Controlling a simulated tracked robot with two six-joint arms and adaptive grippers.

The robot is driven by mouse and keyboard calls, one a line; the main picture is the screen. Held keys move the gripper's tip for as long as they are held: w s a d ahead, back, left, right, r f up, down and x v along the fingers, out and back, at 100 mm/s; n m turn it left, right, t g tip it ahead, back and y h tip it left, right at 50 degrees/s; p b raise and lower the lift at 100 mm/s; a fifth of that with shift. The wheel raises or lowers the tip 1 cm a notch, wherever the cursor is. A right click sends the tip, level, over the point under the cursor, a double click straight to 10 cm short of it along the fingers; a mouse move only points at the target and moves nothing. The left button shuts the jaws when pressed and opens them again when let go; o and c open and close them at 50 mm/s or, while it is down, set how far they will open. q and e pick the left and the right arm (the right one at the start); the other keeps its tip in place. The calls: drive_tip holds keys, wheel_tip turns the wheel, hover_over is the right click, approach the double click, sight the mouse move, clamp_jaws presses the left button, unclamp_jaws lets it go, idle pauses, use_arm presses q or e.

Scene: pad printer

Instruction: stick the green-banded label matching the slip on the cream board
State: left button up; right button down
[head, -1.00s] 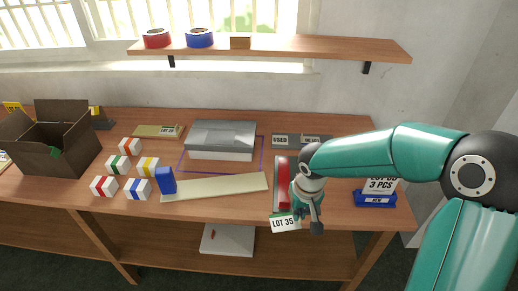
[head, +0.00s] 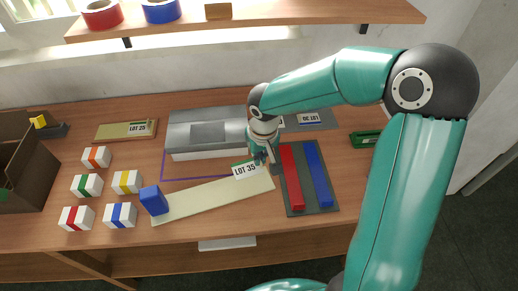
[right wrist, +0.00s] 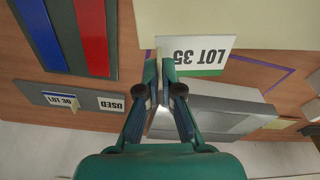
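My right gripper (head: 262,160) is shut on a white label (head: 245,169) that reads LOT 35 and has a green band on one edge. The cream board (head: 195,203) lies long across the table, and the label is over its right end. In the right wrist view the label (right wrist: 197,52) juts from between the fingertips (right wrist: 160,68), partly over the cream board (right wrist: 220,18). I cannot tell whether the label touches the board. The slip is not visible now. My left gripper is not in view.
A grey machine (head: 205,132) stands just behind the board. A blue block (head: 153,200) sits at the board's left end. A dark tray with red and blue bars (head: 317,172) lies to its right. Several banded boxes (head: 97,157) and a LOT 25 plaque (head: 127,131) are at the left.

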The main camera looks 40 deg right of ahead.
sight(263, 178)
drive_tip(key=shift+s+d, duration=0.15)
drive_tip(key=shift+s, duration=0.05)
drive_tip(key=f+b, duration=0.3)
drive_tip(key=b, duration=0.1)
drive_tip(key=f+b, duration=0.2)
drive_tip(key=shift+s+d+f, duration=0.25)
drive_tip(key=shift+s+f, duration=0.05)
drive_tip(key=shift+f, duration=0.05)
drive_tip(key=shift+r, duration=0.1)
idle(1.0)
drive_tip(key=shift+f+b, duration=0.7)
drive_tip(key=shift+b, duration=0.25)
drive_tip(key=shift+a, duration=0.1)
idle(1.3)
drive_tip(key=c, duration=1.2)
unclamp_jaws()
drive_tip(key=shift+c, duration=0.2)
